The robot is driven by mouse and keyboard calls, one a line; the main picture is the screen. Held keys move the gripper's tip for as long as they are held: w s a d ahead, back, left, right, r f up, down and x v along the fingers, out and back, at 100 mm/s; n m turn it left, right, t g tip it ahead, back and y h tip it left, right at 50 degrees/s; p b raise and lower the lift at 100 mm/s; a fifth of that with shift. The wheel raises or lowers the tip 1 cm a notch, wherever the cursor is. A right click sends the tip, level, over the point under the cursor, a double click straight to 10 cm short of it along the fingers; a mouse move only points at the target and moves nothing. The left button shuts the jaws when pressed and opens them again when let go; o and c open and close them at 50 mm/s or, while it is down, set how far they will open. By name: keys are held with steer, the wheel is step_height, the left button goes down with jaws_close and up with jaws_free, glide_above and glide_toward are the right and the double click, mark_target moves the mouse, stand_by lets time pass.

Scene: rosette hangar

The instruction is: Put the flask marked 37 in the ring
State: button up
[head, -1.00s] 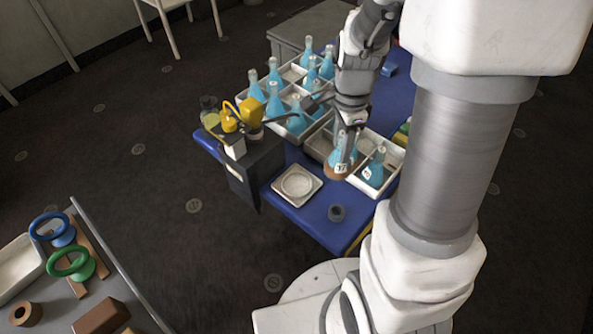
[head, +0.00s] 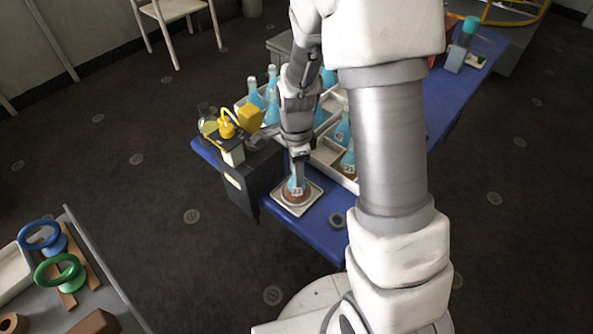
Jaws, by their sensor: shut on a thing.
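My gripper (head: 299,170) is shut on a flask (head: 297,188) with blue contents, a brownish base and a white label that seems to read 37. The flask is upright over the middle of a pale square tray (head: 315,207) at the front of the blue table. The tray's round ring was visible a second ago and is now hidden by the flask. The flask's base looks within the tray's rim, but I cannot tell whether it touches down. My gripper hides the flask's neck.
White divided crates (head: 326,153) of blue flasks stand behind and right of the gripper. A dark box with yellow fittings (head: 250,120) stands close on the left. A small dark round piece (head: 338,220) lies right of the tray. A grey table (head: 120,305) is lower left.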

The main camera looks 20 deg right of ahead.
steer(key=shift+f, duration=0.1)
steer(key=o, duration=1.1)
steer(key=shift+c, duration=0.2)
